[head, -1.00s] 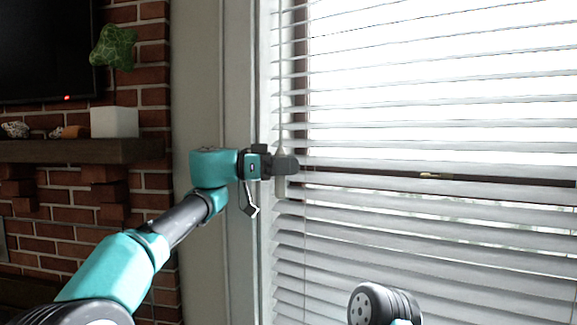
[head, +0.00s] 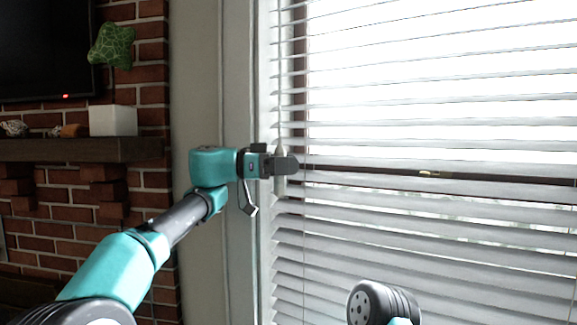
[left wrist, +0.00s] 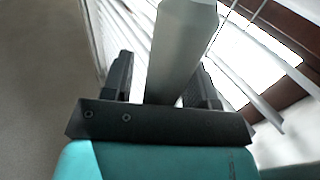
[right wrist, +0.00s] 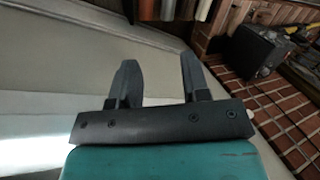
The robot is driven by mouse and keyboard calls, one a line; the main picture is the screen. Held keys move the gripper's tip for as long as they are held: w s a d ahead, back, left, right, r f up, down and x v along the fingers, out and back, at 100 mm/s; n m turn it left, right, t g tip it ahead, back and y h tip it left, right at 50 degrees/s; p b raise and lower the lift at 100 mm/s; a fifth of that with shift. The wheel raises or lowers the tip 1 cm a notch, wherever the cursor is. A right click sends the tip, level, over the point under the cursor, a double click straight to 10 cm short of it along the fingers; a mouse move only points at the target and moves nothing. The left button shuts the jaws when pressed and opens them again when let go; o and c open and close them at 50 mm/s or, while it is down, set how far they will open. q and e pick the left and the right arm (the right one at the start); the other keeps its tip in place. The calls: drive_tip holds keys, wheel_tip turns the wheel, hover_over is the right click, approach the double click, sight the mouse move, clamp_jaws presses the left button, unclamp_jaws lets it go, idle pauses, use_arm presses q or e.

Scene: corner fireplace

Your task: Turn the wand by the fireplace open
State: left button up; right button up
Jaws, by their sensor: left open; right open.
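The wand (head: 280,185) is a pale upright rod hanging in front of the left end of the white window blinds (head: 430,255). My left gripper (head: 284,165) is at the wand in the head view. In the left wrist view the wand (left wrist: 180,50) stands between the two dark fingers of my left gripper (left wrist: 165,82), which are open around it. Whether either finger touches it is unclear. My right gripper (right wrist: 155,80) is open and empty in the right wrist view. In the head view only part of my right arm shows, at the bottom.
The brick fireplace wall (head: 70,215) is at the left, with a dark mantel (head: 75,150) holding a white planter (head: 113,120). A pale wall strip (head: 200,90) separates it from the window. A thin cord hangs close beside the wand.

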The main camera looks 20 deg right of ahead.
use_arm(q)
drive_tip(key=v, duration=1.7)
drive_tip(key=shift+a, duration=0.15)
drive_tip(key=shift+w+r, duration=0.1)
drive_tip(key=s+f+n+t, duration=0.2)
drive_tip(key=s+n+t, duration=0.4)
drive_tip(key=s+t, duration=0.2)
drive_tip(key=shift+a+t, duration=0.4)
drive_tip(key=shift+t, duration=0.3)
drive_tip(key=shift+d, duration=0.15)
drive_tip(key=x, duration=1.7)
drive_tip(key=shift+r, duration=0.4)
